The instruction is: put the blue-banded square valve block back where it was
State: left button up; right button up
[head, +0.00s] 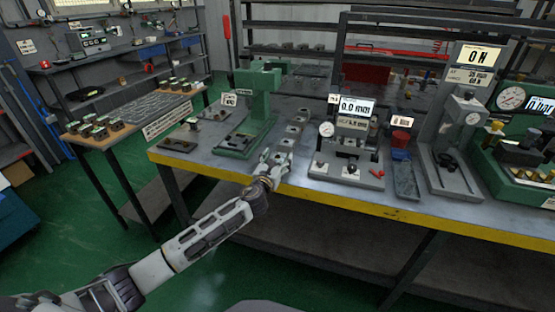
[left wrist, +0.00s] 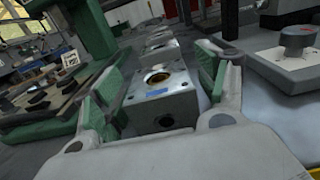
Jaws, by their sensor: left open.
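A grey square valve block (left wrist: 158,98) with a round bore in its top and a blue mark lies between the fingers of my left gripper (left wrist: 160,78) in the left wrist view. The fingers are open, one on each side of it; whether they touch it I cannot tell. In the head view my left gripper (head: 276,158) is over the front of the bench, at the near end of a row of grey blocks (head: 293,131). The blue mark is too small to make out there. My right gripper is not in view.
A green press (head: 262,95) stands left of the row, and a gauge fixture with a display (head: 350,140) stands to the right. The bench has a yellow front edge (head: 400,212). A side table at the left holds several blocks (head: 95,126) and a dark tray (head: 155,110).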

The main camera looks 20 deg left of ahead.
pick_arm(q)
jog(key=shift+r, duration=0.1)
jog(key=shift+s, duration=0.1)
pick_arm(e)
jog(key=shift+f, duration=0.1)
pick_arm(q)
jog(key=shift+s, duration=1)
jog(key=shift+s+a+p, duration=0.1)
jog(key=shift+s+p, duration=0.3)
jog(key=shift+s, duration=0.85)
jog(key=s, duration=0.7)
jog(key=shift+s+p, duration=0.15)
jog(key=shift+p, duration=0.15)
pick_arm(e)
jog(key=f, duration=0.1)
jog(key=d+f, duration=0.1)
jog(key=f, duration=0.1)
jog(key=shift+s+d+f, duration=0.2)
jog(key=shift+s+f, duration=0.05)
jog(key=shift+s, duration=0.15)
pick_arm(q)
jog(key=shift+a, duration=0.1)
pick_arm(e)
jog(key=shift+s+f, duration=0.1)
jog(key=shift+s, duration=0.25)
